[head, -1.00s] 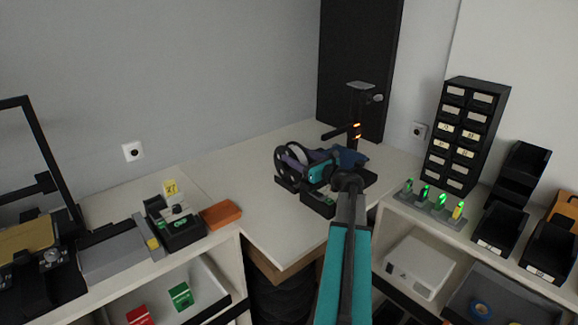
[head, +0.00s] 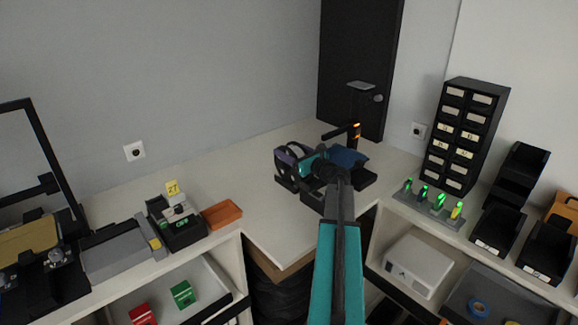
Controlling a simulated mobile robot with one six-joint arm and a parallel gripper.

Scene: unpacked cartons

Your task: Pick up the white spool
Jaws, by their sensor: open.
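A rack of spools (head: 283,170) stands on the white corner worktop. One wheel there shows purple and a pale rim, and I cannot tell for sure which of them is the white spool. My teal and black arm reaches up from the bottom and bends left over the right part of this rack. The arm covers part of the spools. My gripper's fingers cannot be made out behind the arm and the dark things there, so I cannot see whether they touch anything.
A dark blue thing (head: 348,158) and a black post (head: 358,108) with an orange-lit part stand behind the arm. An orange tray (head: 222,214) lies left. Black drawers (head: 465,135) and a grey holder with glowing pieces (head: 428,206) stand right.

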